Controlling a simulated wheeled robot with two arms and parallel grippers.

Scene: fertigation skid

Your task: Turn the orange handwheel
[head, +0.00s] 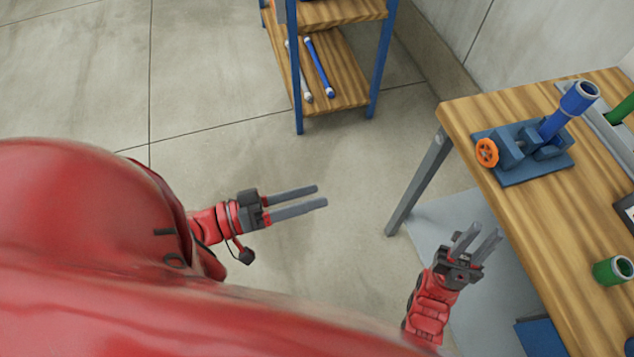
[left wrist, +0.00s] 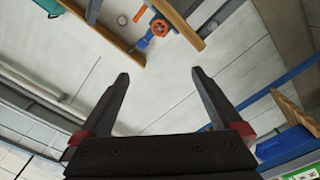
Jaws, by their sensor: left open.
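The orange handwheel (head: 487,152) is on the left side of a blue vise-like fixture (head: 536,165) on the wooden workbench. It also shows near the top of the left wrist view (left wrist: 160,27), beyond my fingers. My left gripper (head: 321,195) is open and empty over the floor, left of the bench and well apart from the handwheel. Its two spread fingers also show in the left wrist view (left wrist: 160,76). My right gripper (head: 484,231) is open and empty beside the bench's left edge, below the handwheel in the picture. Nothing touches the handwheel.
The workbench (head: 560,235) has a blue pipe (head: 570,108) in the fixture and a green cylinder (head: 612,270) nearer me. A blue-framed shelf (head: 345,90) with a blue and a white rod stands at the back. The floor between shelf and bench is clear.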

